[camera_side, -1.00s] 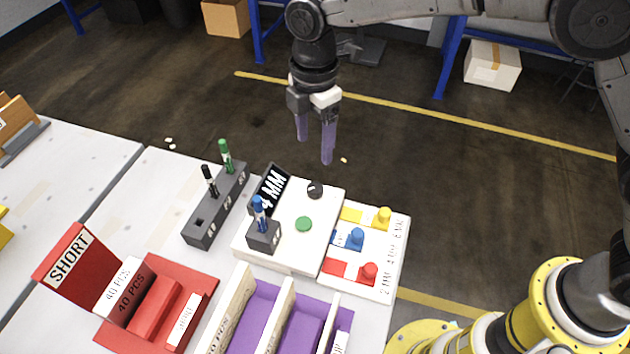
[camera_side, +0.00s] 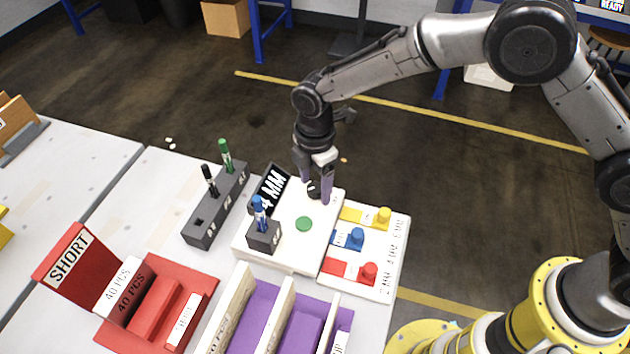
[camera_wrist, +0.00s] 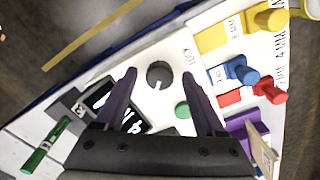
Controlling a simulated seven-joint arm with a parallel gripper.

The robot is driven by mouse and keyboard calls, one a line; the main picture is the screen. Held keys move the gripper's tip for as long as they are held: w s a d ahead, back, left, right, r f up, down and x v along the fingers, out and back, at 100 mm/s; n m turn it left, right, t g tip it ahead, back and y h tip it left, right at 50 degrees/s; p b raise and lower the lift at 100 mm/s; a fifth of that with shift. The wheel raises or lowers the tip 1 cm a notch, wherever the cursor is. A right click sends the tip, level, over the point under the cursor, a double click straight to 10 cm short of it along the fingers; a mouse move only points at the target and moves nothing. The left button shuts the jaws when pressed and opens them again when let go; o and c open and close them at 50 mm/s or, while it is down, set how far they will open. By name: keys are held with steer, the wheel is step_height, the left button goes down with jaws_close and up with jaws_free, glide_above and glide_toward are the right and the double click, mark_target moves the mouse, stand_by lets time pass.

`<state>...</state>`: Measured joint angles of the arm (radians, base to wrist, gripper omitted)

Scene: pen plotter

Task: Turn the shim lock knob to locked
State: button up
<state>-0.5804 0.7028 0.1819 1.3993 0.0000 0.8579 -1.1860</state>
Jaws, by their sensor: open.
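The shim lock knob is a small dark round knob (camera_wrist: 159,75) with a white pointer line, on the white plotter box (camera_side: 285,245). Lettering that looks like "LOCK" stands beside it in the wrist view. In the side view the knob (camera_side: 312,187) is partly hidden by my fingers. My gripper (camera_side: 318,196) is open and points down at the knob. In the wrist view my gripper (camera_wrist: 160,80) has one purple finger on each side of the knob, with gaps on both sides. I cannot tell how far down the fingertips reach.
A "4 MM" display (camera_side: 272,190) and a blue pen in a holder (camera_side: 264,236) stand left of the knob. A green button (camera_side: 303,224) is close in front. A panel with yellow, blue and red pegs (camera_side: 357,238) lies to the right. A dark pen rack (camera_side: 215,215) is farther left.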

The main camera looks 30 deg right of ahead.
jaws_close()
stand_by(0.5)
steer(key=m, duration=0.4)
steer(key=shift+m, duration=0.4)
steer(key=m, duration=0.4)
steer(key=shift+m, duration=0.3)
steer(key=m, duration=0.4)
steer(key=shift+m, duration=0.3)
steer(key=shift+r+m, duration=0.1)
steer(key=shift+m, duration=1.8)
